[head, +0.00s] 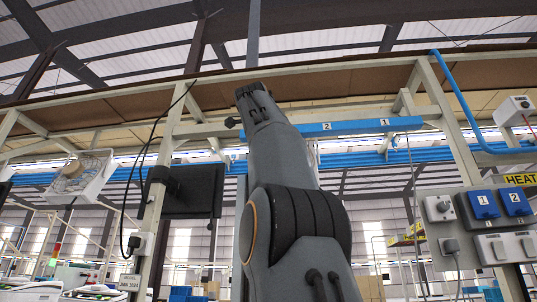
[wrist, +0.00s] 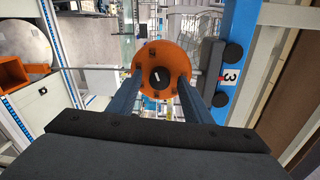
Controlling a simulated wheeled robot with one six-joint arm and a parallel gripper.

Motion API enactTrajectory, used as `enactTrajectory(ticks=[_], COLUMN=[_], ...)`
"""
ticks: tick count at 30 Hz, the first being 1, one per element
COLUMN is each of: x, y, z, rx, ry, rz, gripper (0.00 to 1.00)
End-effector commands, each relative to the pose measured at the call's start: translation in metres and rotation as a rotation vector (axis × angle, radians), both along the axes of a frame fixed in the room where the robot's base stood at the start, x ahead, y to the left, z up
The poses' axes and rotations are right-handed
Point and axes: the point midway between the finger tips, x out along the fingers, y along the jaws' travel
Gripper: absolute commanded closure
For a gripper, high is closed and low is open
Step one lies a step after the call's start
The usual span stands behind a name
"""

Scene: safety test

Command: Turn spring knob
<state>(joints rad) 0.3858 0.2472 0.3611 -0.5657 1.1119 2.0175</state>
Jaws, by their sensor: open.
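In the wrist view a round orange disc (wrist: 176,58) has a black centre (wrist: 160,78) with a short white mark. It may be the spring knob, but I cannot tell for sure. My gripper (wrist: 161,82) is open, its two dark fingers on either side of the lower disc. I cannot tell whether they touch it. Two black round knobs sit on a blue rail to the right, the upper knob (wrist: 234,50) and the lower knob (wrist: 220,100), beside a "3" label. In the head view my arm reaches up towards the overhead rail; its far end and fingers are hard to make out.
A blue bar (head: 350,127) marked 2 and 1 hangs behind my arm. A dark monitor (head: 193,191) is on a post to the left. A right-hand panel (head: 490,227) carries a dial and blue sockets. In the wrist view an orange box (wrist: 12,72) is at left.

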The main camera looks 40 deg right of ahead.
Motion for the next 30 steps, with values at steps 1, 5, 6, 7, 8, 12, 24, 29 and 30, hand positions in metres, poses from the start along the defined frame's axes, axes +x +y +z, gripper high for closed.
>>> enactTrajectory(ticks=[1, 5, 6, 7, 8, 12, 24, 29, 30], x=[-0.003, -0.016, -0.020, -0.023, -0.026, -0.038, -0.047, -0.047, -0.047], y=[0.005, 0.020, 0.026, 0.030, 0.034, 0.049, 0.057, 0.057, 0.057], z=[0.000, 0.000, 0.001, 0.002, 0.002, 0.004, 0.005, 0.005, 0.005], rx=[-0.001, -0.001, -0.002, -0.001, -0.001, -0.001, 0.001, 0.001, 0.001], ry=[-0.002, -0.003, -0.003, -0.004, -0.003, -0.003, -0.001, -0.001, -0.001], rz=[0.002, 0.004, 0.003, 0.004, 0.005, 0.004, 0.001, 0.001, 0.001], gripper=[0.54, 0.54, 0.54, 0.54, 0.54, 0.54, 0.54, 0.54, 0.54])
